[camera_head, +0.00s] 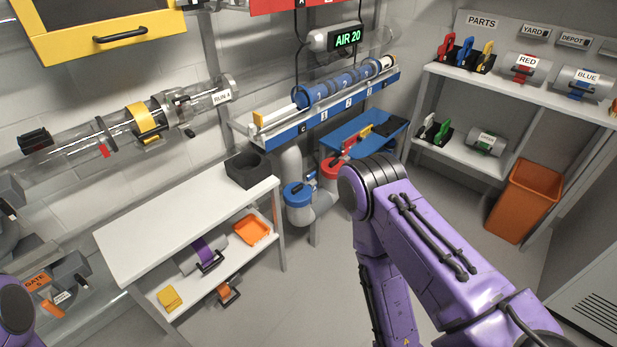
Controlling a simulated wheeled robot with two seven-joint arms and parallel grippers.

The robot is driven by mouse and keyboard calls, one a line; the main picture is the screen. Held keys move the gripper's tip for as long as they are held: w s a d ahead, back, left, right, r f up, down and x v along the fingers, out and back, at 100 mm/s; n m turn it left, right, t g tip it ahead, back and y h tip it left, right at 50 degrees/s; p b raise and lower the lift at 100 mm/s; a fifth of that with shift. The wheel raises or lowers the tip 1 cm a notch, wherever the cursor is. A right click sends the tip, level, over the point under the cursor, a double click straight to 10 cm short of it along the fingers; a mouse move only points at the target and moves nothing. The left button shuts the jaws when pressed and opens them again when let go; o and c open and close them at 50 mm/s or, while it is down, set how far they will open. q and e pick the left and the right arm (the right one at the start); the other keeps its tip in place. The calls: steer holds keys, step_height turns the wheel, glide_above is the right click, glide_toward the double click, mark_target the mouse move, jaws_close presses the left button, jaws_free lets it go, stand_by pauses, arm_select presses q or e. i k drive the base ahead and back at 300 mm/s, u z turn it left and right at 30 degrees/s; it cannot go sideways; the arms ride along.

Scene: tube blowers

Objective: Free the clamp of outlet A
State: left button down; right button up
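A blue collar (297,194) and a red collar (332,168) sit on grey pipe ends below the blue rack, each with a small part at its top that may be a clamp. No readable label shows which is outlet A. A red sign at the top edge carries a partly cut-off letter that looks like A. My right arm (440,245) crosses the lower right, its elbow just right of the red collar. Its gripper is out of view. Only a bit of my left arm (15,310) shows at the lower left corner, without its gripper.
A blue rack (320,112) holds blue tube pieces under an "AIR 20" display (347,38). A white table (180,225) with a black box (248,169) stands left. A blue tray (340,137) is behind my elbow. Parts shelves and an orange bin (523,200) are right.

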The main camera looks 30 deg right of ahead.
mark_target(310, 179)
steer(key=z, duration=0.3)
steer(key=i, duration=1.1)
steer(key=u, duration=0.25)
